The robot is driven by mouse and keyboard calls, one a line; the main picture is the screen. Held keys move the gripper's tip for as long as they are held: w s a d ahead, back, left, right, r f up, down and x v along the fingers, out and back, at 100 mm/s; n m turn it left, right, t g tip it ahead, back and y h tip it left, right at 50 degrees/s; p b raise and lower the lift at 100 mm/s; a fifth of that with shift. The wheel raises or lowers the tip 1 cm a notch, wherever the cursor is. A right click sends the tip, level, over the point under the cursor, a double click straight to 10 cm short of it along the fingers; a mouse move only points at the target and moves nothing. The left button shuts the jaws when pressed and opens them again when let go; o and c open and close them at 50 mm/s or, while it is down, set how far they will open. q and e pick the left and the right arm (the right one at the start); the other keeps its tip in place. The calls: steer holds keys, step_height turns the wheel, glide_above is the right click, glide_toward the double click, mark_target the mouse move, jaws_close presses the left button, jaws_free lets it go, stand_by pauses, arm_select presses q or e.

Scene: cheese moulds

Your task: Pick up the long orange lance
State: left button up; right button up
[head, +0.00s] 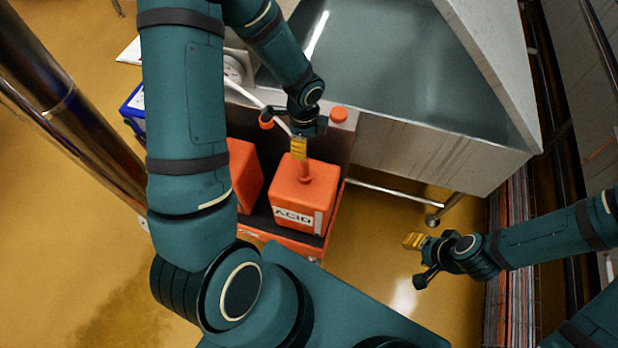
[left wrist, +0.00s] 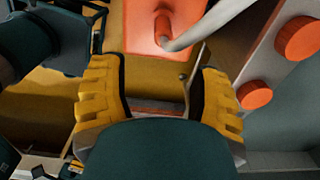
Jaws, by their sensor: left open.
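An orange canister labelled ACID (head: 303,196) stands in a dark tray below my left gripper. A short orange upright piece (head: 304,170) rises from its top; it may be the upper end of the lance, but I see no full long lance. In the left wrist view, the orange canister top (left wrist: 145,20) has a pale tube bending up from an orange fitting. My left gripper (head: 299,148) is just above the upright piece. Its ridged yellow fingers (left wrist: 160,98) are apart with nothing between them. My right gripper (head: 413,243) hangs over the floor, its opening unclear.
A second orange canister (head: 244,172) stands left of the first, partly behind my left arm. A steel vat (head: 430,165) is behind and to the right. Two orange knobs (left wrist: 298,38) sit on a pale panel beside my left gripper. A blue container (head: 134,108) is at left.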

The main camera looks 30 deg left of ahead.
mark_target(305, 164)
arm_select(q)
step_height(305, 164, down, 7)
steer(key=shift+r+b, duration=0.2)
steer(key=shift+b, duration=0.45)
steer(key=shift+w+a+f+b, duration=0.1)
steer(key=shift+f+b, duration=0.2)
steer(key=shift+f, duration=1.05)
steer(key=shift+w+a+f+b, duration=0.1)
steer(key=shift+f+b, duration=0.15)
steer(key=shift+f, duration=1.05)
jaws_close()
